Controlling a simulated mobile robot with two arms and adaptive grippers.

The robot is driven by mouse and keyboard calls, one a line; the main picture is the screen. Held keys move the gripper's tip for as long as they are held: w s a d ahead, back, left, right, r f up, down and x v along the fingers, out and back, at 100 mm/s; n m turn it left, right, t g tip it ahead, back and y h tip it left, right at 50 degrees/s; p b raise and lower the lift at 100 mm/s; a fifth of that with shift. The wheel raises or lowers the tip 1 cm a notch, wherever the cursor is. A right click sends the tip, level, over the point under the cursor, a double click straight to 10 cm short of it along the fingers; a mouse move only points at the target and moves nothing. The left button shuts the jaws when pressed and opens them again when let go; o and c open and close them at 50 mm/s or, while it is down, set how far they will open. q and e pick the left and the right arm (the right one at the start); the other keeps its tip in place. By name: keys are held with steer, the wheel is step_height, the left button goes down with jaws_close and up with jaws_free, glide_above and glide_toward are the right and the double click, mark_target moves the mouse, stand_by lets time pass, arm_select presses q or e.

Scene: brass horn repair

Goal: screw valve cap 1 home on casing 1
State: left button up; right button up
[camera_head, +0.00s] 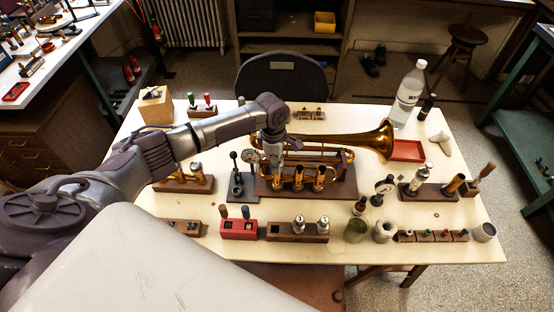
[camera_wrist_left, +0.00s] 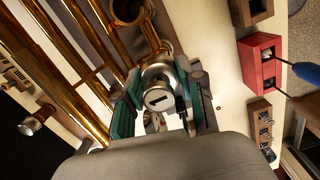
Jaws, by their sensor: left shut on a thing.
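The brass horn (camera_head: 362,141) lies in its dark wooden cradle (camera_head: 345,186) at mid-table, its bell to the right. Its upright valve casings (camera_head: 299,178) stand in a row at the cradle's front. My left gripper (camera_head: 277,160) is over the left end of that row. In the left wrist view its green-padded fingers (camera_wrist_left: 160,106) are shut on valve cap 1 (camera_wrist_left: 158,98), a silver cap marked "1". The cap is right at casing 1, whose outline is mostly hidden by cap and fingers; I cannot tell how far it is seated. My right gripper is out of view.
A dial-gauge stand (camera_head: 242,184) is just left of the cradle. In front are a red tool block (camera_head: 239,234) and a wooden block with silver parts (camera_head: 290,234). A water bottle (camera_head: 407,97) and red tray (camera_head: 408,151) stand right.

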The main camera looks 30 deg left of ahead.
arm_select(q)
steer(key=shift+d, duration=0.1)
stand_by(0.4)
steer(key=o, duration=1.2)
steer(key=r, duration=0.8)
steer(key=a+r, duration=0.1)
steer(key=r, duration=0.3)
steer(key=shift+s, duration=0.15)
steer(key=shift+s+f, duration=0.1)
steer(key=shift+f, duration=0.05)
